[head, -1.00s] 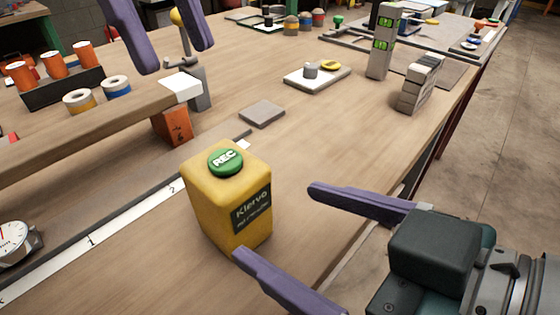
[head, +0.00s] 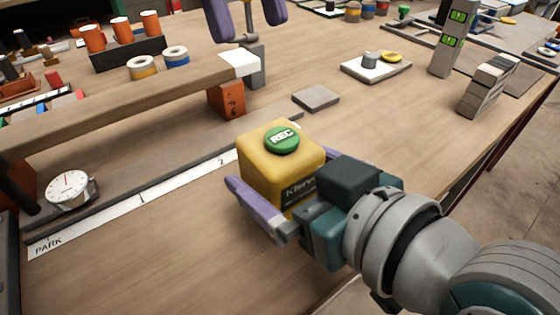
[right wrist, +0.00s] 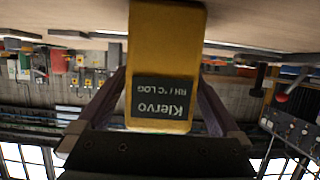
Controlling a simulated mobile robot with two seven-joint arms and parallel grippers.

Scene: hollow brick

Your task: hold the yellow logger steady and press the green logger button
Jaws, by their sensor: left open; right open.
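The yellow logger (head: 262,170) stands upright on the wooden bench, with the green button (head: 282,140) marked REC on its top. My right gripper (head: 281,167) is open around the logger, one purple finger on each side. In the right wrist view the logger (right wrist: 168,45) and its dark label appear upside down between the two fingers; whether they touch it I cannot tell. The button is out of sight there. My left gripper (head: 248,28) is open and empty, high up beyond the logger, partly cut off by the top edge.
A ruler strip (head: 150,192) and a dial gauge (head: 72,189) lie left of the logger. A raised wooden shelf (head: 110,110) carries tape rolls and orange cylinders. A grey square plate (head: 316,98) lies behind the logger. Grey blocks (head: 488,88) stand at the right.

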